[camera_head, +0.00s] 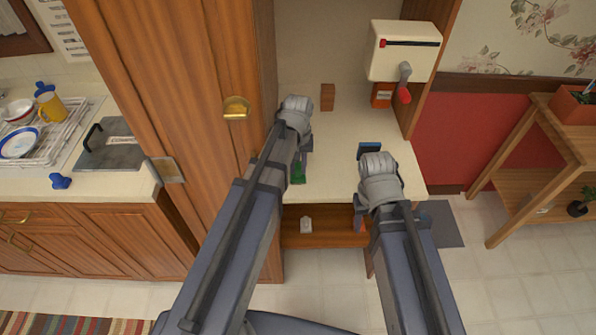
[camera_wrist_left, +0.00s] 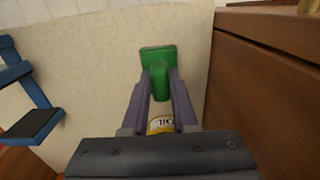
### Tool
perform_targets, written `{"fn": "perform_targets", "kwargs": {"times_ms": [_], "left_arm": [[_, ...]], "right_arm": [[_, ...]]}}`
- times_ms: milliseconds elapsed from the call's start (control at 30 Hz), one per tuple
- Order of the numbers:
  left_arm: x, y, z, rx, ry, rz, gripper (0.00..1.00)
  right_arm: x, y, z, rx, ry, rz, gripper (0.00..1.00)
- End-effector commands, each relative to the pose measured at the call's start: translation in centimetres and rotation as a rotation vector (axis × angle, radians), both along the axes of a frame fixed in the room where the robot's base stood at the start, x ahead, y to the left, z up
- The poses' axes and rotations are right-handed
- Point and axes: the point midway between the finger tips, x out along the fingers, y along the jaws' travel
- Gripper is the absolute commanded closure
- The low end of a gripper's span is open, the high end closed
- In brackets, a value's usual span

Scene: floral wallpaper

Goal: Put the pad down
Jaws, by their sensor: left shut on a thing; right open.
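The green pad (camera_wrist_left: 158,52) shows in the left wrist view as a flat square piece with a grip standing on it. My left gripper (camera_wrist_left: 160,78) is shut on that grip, between its two grey fingers. In the head view a green bit of the pad (camera_head: 298,174) shows beside my left wrist, over the pale counter (camera_head: 330,180); the rest is hidden by my arm. I cannot tell whether the pad touches the counter.
A wooden block (camera_head: 327,97) stands at the back of the counter, and a cream box with a red-knobbed crank (camera_head: 404,50) hangs at right. A tall wooden cabinet (camera_head: 160,75) closes the left side.

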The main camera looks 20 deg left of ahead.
Motion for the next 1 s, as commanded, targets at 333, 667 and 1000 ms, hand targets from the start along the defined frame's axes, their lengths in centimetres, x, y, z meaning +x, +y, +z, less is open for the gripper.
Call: {"fn": "perform_targets", "kwargs": {"times_ms": [333, 667, 1000], "left_arm": [[0.0, 0.0, -0.3, 0.0, 0.0, 0.0, 1.0], [0.0, 0.0, -0.12, 0.0, 0.0, 0.0, 0.44], [0.0, 0.0, 0.04, 0.0, 0.0, 0.0, 0.44]], "right_arm": [[0.0, 0.0, -0.3, 0.0, 0.0, 0.0, 0.5], [0.0, 0.0, -0.12, 0.0, 0.0, 0.0, 0.5], [0.0, 0.0, 0.04, 0.0, 0.0, 0.0, 0.5]]}}
